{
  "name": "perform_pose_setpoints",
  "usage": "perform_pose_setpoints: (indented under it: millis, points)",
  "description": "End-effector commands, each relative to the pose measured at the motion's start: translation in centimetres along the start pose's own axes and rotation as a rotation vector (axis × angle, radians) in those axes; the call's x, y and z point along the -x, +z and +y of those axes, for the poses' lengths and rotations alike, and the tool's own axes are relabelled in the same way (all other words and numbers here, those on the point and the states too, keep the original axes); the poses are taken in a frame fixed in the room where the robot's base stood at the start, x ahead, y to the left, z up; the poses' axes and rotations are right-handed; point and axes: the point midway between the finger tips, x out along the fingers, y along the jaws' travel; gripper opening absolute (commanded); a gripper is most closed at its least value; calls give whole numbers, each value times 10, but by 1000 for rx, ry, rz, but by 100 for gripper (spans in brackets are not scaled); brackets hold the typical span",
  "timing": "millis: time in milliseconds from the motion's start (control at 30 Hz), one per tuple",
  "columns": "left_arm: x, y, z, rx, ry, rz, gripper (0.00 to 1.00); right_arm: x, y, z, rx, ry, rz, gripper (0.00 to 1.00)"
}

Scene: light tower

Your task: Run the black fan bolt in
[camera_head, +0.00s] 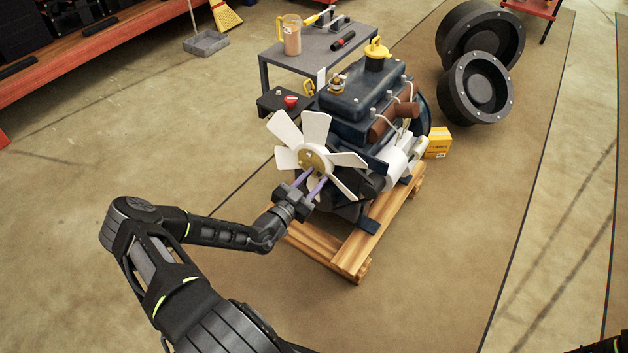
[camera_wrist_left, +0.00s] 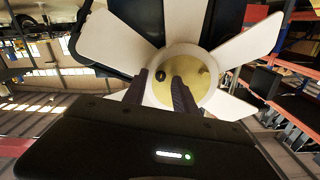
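The white fan (camera_head: 317,128) with a brass-coloured hub (camera_head: 313,160) is on the front of the dark blue engine (camera_head: 352,92). In the left wrist view the hub (camera_wrist_left: 205,84) carries a small black bolt (camera_wrist_left: 160,72) on its left side and brass-coloured studs. My left gripper (camera_head: 319,177) is in front of the hub. Its two purple-grey fingers are apart, and in the wrist view the fingertips (camera_wrist_left: 160,80) lie either side of the black bolt with visible gaps. How deep the bolt sits cannot be told. My right gripper is out of view.
The engine stands on a wooden pallet (camera_head: 352,262). Behind it is a grey table (camera_head: 318,48) with a jug (camera_head: 291,38) and tools. A yellow box (camera_head: 438,143) and large black wheels (camera_head: 478,88) are to the right. The floor in front is clear.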

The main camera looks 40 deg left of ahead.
Motion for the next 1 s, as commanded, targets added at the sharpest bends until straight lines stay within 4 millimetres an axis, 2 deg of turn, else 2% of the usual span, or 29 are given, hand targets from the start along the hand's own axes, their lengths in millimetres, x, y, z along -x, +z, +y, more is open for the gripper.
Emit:
perform_pose_setpoints:
  millis: [267,667,1000]
  points:
    - [-1,0,0,1,0,-1,33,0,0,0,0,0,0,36]
    - [-1,0,0,0,0,-1,0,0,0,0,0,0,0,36]
    - [-1,0,0,0,0,-1,0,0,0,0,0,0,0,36]
